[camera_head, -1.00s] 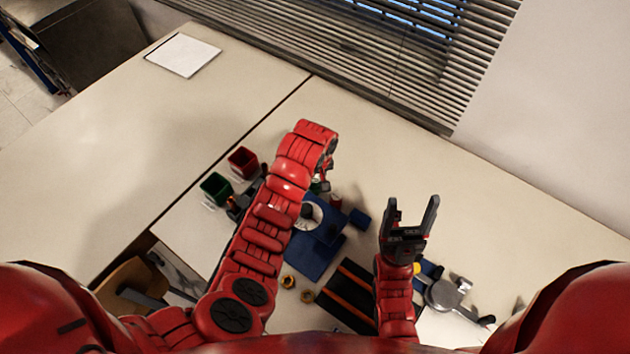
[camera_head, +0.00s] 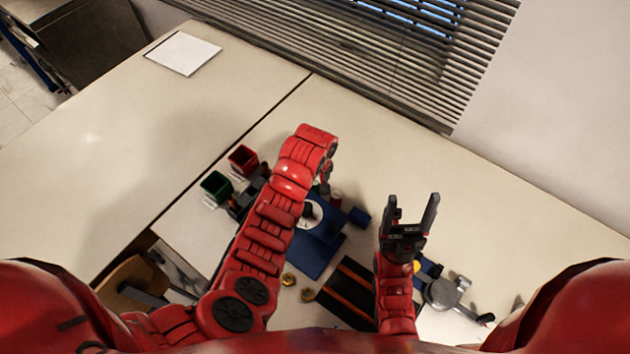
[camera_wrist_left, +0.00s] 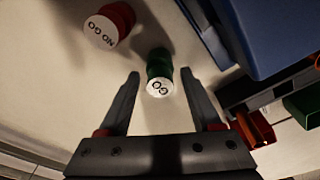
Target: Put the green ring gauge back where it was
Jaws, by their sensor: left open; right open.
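The green ring gauge (camera_wrist_left: 160,70), with a white end face marked GO, shows in the left wrist view at the tips of my open left gripper (camera_wrist_left: 160,74). A finger lies on either side of its near end, with visible gaps; I cannot tell its depth between them. A red gauge (camera_wrist_left: 108,24) marked NO GO is up and left of it. In the head view, my left arm mostly hides the left gripper and the green gauge; the red gauge (camera_head: 335,199) shows beside it. My right gripper (camera_head: 411,205) is open and empty, pointing up in the picture.
A green bin (camera_head: 215,187) and a red bin (camera_head: 242,160) are at left.

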